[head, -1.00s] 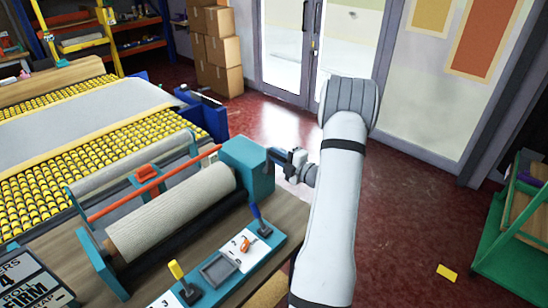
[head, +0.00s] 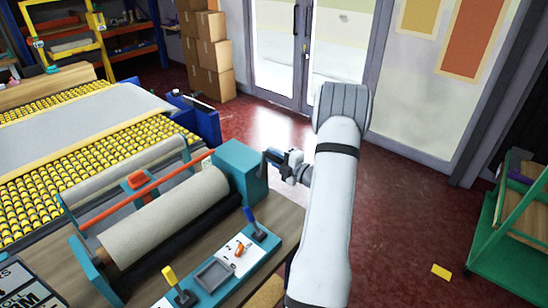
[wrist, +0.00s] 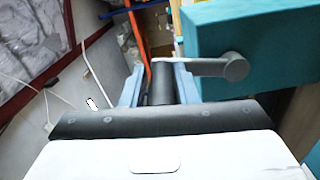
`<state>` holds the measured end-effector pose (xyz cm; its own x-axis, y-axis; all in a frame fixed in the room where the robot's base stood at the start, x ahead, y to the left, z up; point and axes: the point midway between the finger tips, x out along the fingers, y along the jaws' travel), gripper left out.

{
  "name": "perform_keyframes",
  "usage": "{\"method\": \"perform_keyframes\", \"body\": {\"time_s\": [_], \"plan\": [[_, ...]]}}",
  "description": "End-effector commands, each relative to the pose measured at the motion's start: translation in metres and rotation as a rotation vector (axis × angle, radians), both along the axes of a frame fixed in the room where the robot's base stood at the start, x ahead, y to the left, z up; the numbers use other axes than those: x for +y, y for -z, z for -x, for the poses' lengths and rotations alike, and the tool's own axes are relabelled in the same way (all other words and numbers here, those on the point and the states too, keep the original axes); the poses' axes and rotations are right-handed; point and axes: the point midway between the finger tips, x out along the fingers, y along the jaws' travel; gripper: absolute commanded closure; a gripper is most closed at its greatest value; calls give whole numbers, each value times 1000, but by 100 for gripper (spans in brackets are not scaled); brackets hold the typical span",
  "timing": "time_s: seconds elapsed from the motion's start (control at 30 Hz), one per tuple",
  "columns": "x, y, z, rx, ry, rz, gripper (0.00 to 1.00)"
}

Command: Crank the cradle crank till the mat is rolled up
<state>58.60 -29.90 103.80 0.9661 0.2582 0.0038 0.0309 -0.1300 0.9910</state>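The mat (head: 170,222) is a beige roll lying in the teal cradle (head: 92,262) on the bench. Its far right end meets a teal housing (head: 240,172). The cradle crank sticks out of this housing; in the wrist view its grey crank arm (wrist: 212,67) leads to a dark handle (wrist: 162,88). My gripper (head: 272,157) is beside the housing's right side. In the wrist view my gripper (wrist: 160,88) has its two blue fingers on either side of the handle and appears shut on it. In the head view the handle is hidden.
A red-orange bar (head: 112,212) and a grey roll (head: 120,172) lie behind the mat. A panel with a blue lever (head: 253,225) and a yellow lever (head: 175,285) is in front. A green cart (head: 490,235) stands at right.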

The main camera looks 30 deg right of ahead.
Motion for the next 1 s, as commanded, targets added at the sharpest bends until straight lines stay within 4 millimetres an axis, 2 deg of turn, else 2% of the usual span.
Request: {"method": "perform_keyframes", "body": {"time_s": [0.03,0.2,0.47,0.57,0.8,1.0], "plan": [[0,0,0,0,0,0,69],[1,1,0,2,-1,-1,56],[1,2,2,4,-1,-3,56],[-2,3,12,5,-2,-3,56],[-14,4,52,4,2,-2,56],[-19,2,71,3,0,-2,56]]}}
